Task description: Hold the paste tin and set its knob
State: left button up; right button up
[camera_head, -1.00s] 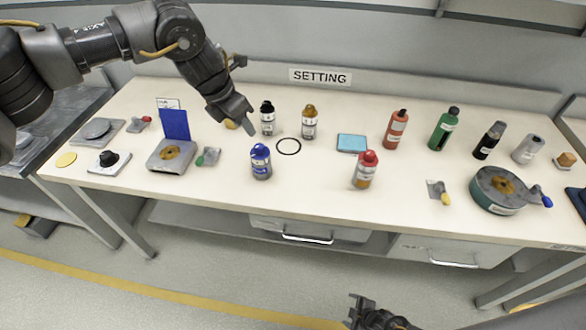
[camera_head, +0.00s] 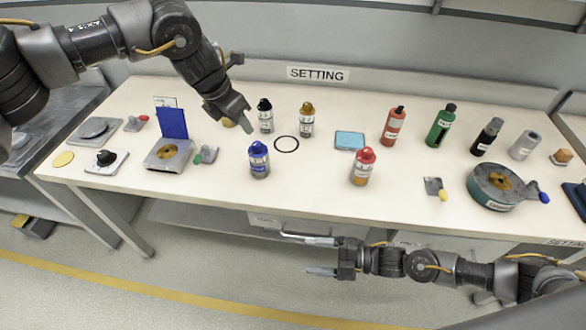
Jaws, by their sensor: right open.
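A round teal tin (camera_head: 488,193) with a pale label and a brass-coloured centre stands at the right of the table; it looks like the paste tin, but its label is too small to read. A blue knob (camera_head: 544,197) sticks out at its right side. My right gripper (camera_head: 322,256) is open and empty, in front of the table's front edge, left of and nearer than the tin. My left gripper (camera_head: 237,112) hangs over the back left part of the table, far from the tin. Its fingers show edge-on, so its opening is unclear.
A blue bottle (camera_head: 259,161) and a red-capped bottle (camera_head: 362,167) stand near the front. A black ring (camera_head: 286,144) and a blue pad (camera_head: 350,141) lie behind them. Several bottles stand at the back right. A grey box with a blue lid (camera_head: 172,125) is at left.

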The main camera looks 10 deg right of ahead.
notch_tip(320, 180, up, 18)
jog(key=w+m+y, duration=0.2)
jog(key=m+y, duration=0.1)
jog(key=y, duration=0.2)
jog(key=w+a+r+n+t+h, duration=0.15)
jog(key=w+n+t+h, duration=0.45)
jog(key=w, duration=0.8)
jog(key=w+a+r+n+t+h, duration=0.1)
jog(key=w+r+n+t+h, duration=0.45)
jog(key=w, duration=0.85)
jog(key=n+g+y, duration=0.6)
jog(key=n+g, duration=0.1)
jog(key=n, duration=0.5)
send_near(268, 162)
jog(key=shift+w+a+r, duration=0.2)
jog(key=shift+w+a, duration=0.25)
jog(key=shift+w, duration=0.05)
jog(key=shift+w+a+r, duration=0.15)
jog(key=shift+w+a, duration=0.3)
jog(key=shift+w, duration=0.05)
jog(key=shift+s+f, duration=0.35)
jog(key=x, duration=1)
jog(key=shift+w+a, duration=0.2)
jog(key=shift+a, duration=0.15)
jog(key=shift+c, duration=0.5)
